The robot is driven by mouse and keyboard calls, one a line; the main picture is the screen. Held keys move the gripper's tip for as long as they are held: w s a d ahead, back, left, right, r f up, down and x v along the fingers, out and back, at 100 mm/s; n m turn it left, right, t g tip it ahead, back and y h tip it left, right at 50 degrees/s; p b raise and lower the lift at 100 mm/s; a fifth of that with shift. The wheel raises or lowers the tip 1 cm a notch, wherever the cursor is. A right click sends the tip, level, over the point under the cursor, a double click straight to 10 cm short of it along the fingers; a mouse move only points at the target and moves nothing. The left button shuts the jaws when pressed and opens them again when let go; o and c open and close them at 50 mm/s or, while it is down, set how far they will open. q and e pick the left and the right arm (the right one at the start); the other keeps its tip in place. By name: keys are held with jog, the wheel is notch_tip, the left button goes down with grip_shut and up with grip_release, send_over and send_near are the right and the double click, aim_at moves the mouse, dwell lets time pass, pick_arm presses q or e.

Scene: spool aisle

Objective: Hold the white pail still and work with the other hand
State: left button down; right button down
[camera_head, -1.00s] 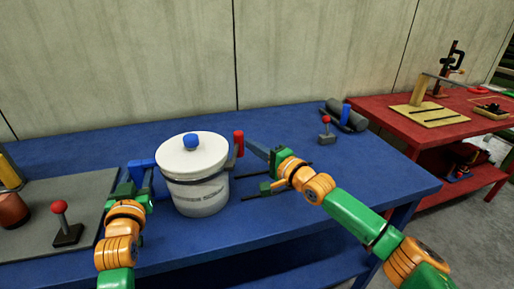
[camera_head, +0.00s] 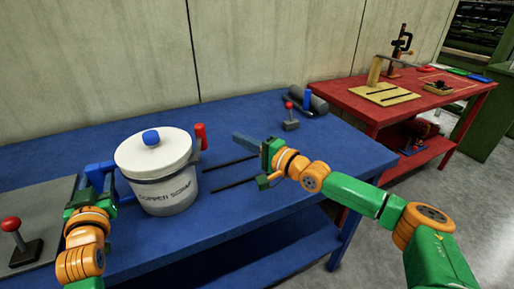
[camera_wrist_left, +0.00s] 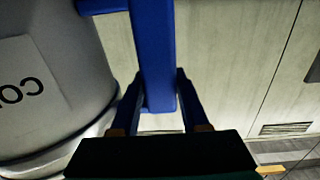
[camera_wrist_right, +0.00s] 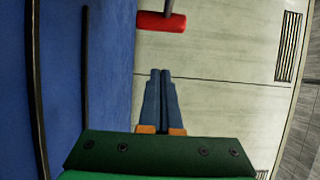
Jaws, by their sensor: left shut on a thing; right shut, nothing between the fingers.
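The white pail (camera_head: 163,195) stands upright on the blue table, with a white lid (camera_head: 135,150) and blue knob (camera_head: 151,138) on top. Dark lettering runs round its front. My left gripper (camera_head: 100,172) is shut on the pail's blue side handle, whose bar (camera_wrist_left: 153,50) shows between the fingers in the left wrist view. A red-gripped lever (camera_head: 200,131) stands at the pail's right rim; its red grip (camera_wrist_right: 160,22) also shows in the right wrist view. My right gripper (camera_head: 238,138) is shut and empty, right of the lever and apart from it.
Two dark slots or bars (camera_head: 232,184) lie on the blue table (camera_head: 270,210) right of the pail. A red-knobbed lever (camera_head: 290,116) and a grey cylinder (camera_head: 318,103) are at its back right. Another red-knobbed lever (camera_head: 12,226) is at left. A red table (camera_head: 440,105) stands beyond.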

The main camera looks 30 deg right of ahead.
pick_arm(q)
jog(key=shift+c, duration=1.6)
grip_release()
jog(key=shift+f, duration=0.1)
pick_arm(e)
jog(key=v, duration=0.6)
jog(key=shift+d, duration=0.4)
jog(key=shift+s, duration=0.1)
